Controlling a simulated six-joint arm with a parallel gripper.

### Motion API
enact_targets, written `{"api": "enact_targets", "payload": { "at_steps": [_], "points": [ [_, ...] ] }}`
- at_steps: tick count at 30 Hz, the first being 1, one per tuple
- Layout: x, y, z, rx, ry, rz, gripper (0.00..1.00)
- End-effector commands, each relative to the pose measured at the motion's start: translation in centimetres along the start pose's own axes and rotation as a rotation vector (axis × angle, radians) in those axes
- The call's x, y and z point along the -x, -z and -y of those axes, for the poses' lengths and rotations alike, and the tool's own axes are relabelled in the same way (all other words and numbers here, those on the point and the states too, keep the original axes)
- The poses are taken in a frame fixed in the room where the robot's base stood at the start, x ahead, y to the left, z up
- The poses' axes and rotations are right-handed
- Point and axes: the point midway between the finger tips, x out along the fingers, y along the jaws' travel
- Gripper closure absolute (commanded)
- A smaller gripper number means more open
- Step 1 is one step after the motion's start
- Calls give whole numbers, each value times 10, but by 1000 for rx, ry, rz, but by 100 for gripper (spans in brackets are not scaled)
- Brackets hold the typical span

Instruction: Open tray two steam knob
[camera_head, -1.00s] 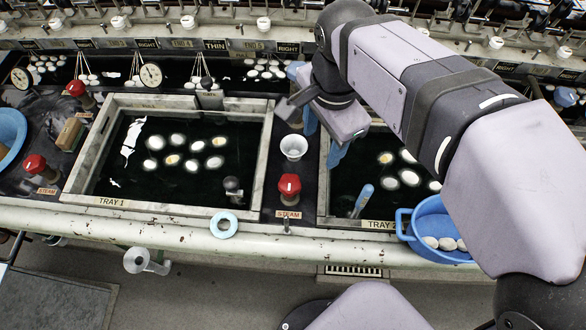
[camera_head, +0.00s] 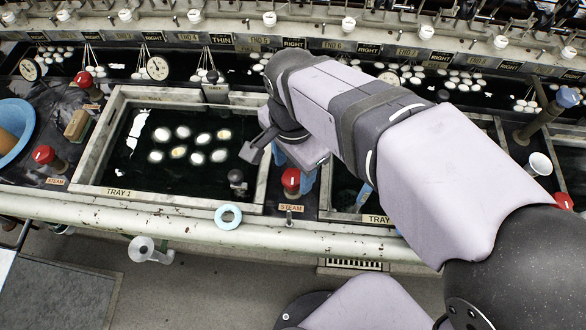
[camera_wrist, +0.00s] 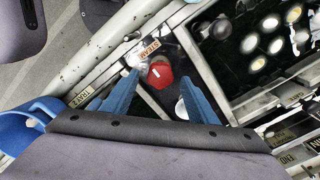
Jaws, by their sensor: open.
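The red steam knob (camera_head: 291,180) stands on the dark strip between tray 1 (camera_head: 168,210) and tray 2 (camera_head: 340,216), with a STEAM label in front of it. In the wrist view the red knob (camera_wrist: 160,74) shows a white mark on its top. My gripper (camera_wrist: 157,80) is open, its two blue fingers on either side of the knob in that view. I cannot tell whether the fingers touch the knob. In the head view my wrist hangs just behind and above the knob and hides most of tray 2.
Tray 1 holds several pale cocoons (camera_head: 197,158) and a dark knob (camera_head: 237,177). A blue basket (camera_wrist: 38,115) is at left in the wrist view.

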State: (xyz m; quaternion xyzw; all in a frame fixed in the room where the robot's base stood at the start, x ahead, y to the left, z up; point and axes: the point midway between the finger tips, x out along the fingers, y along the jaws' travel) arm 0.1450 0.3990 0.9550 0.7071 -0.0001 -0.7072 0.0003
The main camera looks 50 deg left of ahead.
Motion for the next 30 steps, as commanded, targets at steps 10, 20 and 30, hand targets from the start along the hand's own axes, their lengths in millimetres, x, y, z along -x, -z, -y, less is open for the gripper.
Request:
{"api": "enact_targets", "payload": {
  "at_steps": [10, 20, 30],
  "points": [
    [-21, 0, 0, 0, -1, 0, 47],
    [-20, 0, 0, 0, 0, 0, 75],
    [-20, 0, 0, 15, -1, 0, 88]
  ]
}}
